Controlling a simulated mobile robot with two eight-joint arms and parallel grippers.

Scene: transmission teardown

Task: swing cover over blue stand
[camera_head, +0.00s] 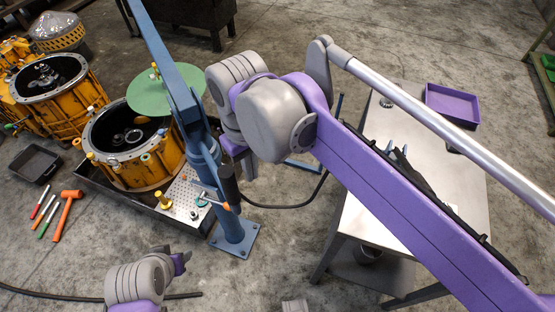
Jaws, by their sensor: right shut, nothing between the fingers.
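A round green cover (150,97) is beneath the boom of a blue hoist (204,150), overlapping the far rim of an open yellow housing (140,160) in the picture. The hoist's post stands on a floor plate. A low blue frame (302,167), perhaps the blue stand, shows between the hoist and the table, mostly hidden by my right arm. My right gripper (236,150) is shut and empty, beside the hoist post near a black handle (229,185); I cannot tell if they touch. My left gripper (183,262) is low at the bottom left, away from the hoist; its jaw opening is unclear.
A metal table (353,222) with a purple tray (452,103) stands at right, partly behind my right arm. Another yellow housing (55,100), a black tray (35,164) and several hand tools (66,208) are at left. A black cable (285,205) crosses the floor near the post.

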